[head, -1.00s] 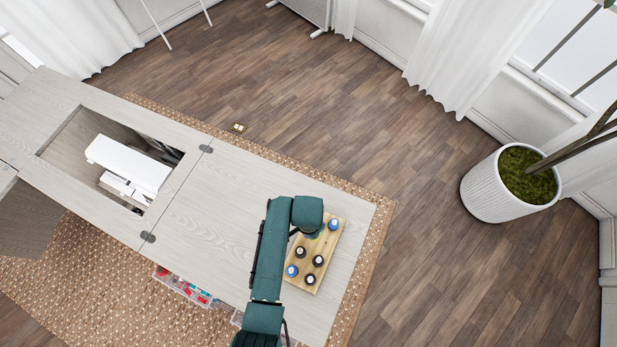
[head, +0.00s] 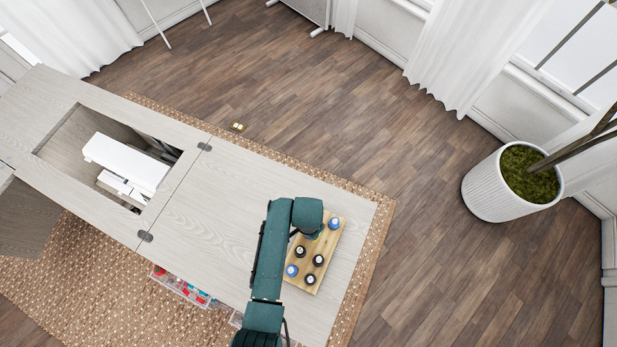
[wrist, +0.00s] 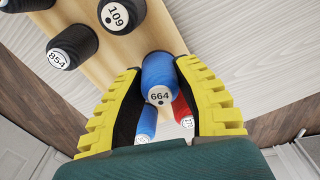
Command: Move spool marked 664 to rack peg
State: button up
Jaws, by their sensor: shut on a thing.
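The blue spool marked 664 (wrist: 159,78) is between the two yellow fingers of my gripper (wrist: 160,70) in the wrist view, with its labelled end toward the camera. The gripper is shut on it. The wooden rack (head: 328,241) lies on the cabinet top in the head view, and its board (wrist: 112,58) also shows in the wrist view. My arm's end covers the rack's upper left part in the head view, so the gripper and held spool are hidden there. I cannot tell whether the spool touches a peg.
Black spools marked 109 (wrist: 115,14) and 854 (wrist: 73,47) stand on the rack. Another blue spool (wrist: 145,121) and a red one (wrist: 181,106) show beyond the held spool. The cabinet top (head: 225,220) left of the rack is clear; a sewing machine (head: 126,163) sits in its opening.

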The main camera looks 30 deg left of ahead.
jog(key=shift+f, duration=0.15)
jog(key=o, duration=0.9)
notch_tip(320, 180, up, 12)
dwell(0.5)
